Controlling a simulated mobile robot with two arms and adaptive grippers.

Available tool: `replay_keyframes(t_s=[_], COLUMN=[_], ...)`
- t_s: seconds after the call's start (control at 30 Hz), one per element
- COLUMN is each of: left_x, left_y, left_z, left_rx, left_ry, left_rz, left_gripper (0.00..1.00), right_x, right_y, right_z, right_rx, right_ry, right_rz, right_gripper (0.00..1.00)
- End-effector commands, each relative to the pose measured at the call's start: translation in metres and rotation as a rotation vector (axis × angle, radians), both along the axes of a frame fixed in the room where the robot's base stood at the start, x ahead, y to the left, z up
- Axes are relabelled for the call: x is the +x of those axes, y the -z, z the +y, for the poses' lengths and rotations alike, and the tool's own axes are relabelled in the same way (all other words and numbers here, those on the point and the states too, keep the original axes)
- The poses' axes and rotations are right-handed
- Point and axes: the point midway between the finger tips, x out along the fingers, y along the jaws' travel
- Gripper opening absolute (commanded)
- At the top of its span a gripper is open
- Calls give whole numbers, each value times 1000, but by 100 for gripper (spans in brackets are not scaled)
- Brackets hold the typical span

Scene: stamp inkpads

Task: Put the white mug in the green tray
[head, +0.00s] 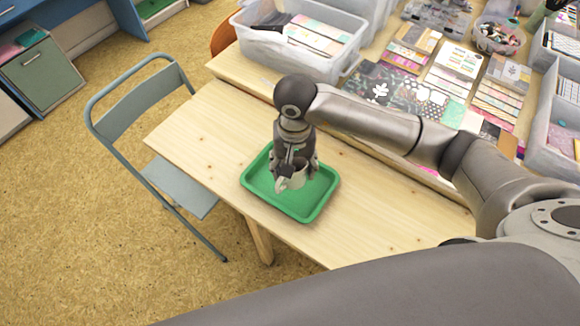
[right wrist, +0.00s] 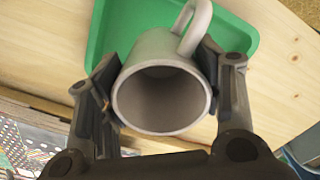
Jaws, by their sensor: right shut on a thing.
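The white mug (head: 299,179) is upright over the green tray (head: 318,207) in the head view, partly hidden by my right gripper (head: 294,166). In the right wrist view the mug (right wrist: 162,92) has its open mouth toward the camera and its handle toward the top. The fingers of my right gripper (right wrist: 160,88) are shut on the mug from both sides. The green tray (right wrist: 128,22) shows behind the mug there. I cannot tell whether the mug touches the tray floor. My left gripper is not in view.
The tray lies on a wooden table (head: 215,137) with bare wood on both sides. A clear bin (head: 290,50) and several paper packs (head: 455,62) stand on the surface behind. A grey folding chair (head: 180,183) stands at the table's left.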

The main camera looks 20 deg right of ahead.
Motion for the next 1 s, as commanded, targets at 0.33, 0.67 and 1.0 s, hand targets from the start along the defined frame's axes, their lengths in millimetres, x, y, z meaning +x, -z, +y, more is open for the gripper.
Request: replay_keyframes(t_s=[0.33, 0.67, 1.0], left_x=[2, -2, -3], left_y=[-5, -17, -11], left_z=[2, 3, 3], left_rx=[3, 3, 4], left_ry=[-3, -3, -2], left_rz=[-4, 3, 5], left_gripper=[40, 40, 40], right_x=[21, 22, 22], right_y=[25, 55, 60], right_z=[2, 2, 2], right_rx=[1, 2, 0], right_ry=[1, 0, -1], right_rz=[0, -2, -2], right_gripper=[27, 27, 27])
